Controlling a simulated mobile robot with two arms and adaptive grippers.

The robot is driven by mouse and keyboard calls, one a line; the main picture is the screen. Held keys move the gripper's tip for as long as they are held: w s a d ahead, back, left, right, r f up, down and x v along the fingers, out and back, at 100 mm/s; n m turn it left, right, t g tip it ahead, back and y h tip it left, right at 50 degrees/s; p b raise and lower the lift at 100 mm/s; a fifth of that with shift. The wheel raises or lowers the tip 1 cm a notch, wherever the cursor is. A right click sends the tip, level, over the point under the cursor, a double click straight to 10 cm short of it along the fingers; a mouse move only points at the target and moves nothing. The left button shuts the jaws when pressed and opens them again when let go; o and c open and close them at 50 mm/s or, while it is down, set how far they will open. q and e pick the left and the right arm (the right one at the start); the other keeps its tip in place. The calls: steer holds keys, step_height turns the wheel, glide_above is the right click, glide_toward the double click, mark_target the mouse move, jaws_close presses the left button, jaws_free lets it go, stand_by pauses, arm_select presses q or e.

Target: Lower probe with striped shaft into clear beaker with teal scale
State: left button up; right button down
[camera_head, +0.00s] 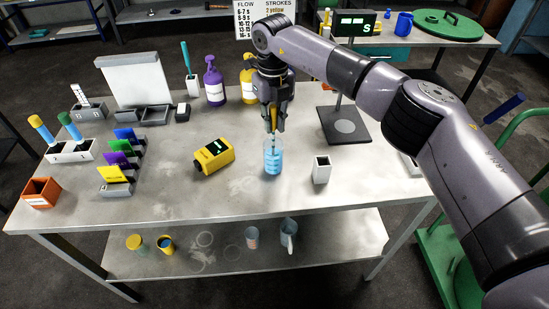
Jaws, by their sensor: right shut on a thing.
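My right gripper (273,127) is above the clear beaker, pointing down, and shut on the probe. The probe (274,147) hangs roughly upright, and its lower end shows over the beaker mouth and overlaps the beaker's upper part. I cannot tell how deep its tip sits. The stripes on its shaft are too small to make out clearly. The clear beaker (272,165) stands upright on the metal table, with blue-teal marks or liquid showing through its wall. My left gripper is not in view.
A yellow meter (214,156) lies left of the beaker, and a white square holder (321,169) stands to its right. A dark stand base (334,137) and purple (214,88) and yellow (248,88) bottles are behind. The table front (235,200) is clear.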

steer(key=shift+f+b, duration=0.8)
steer(key=shift+f, duration=0.5)
stand_by(0.4)
steer(key=c, duration=1.5)
jaws_free()
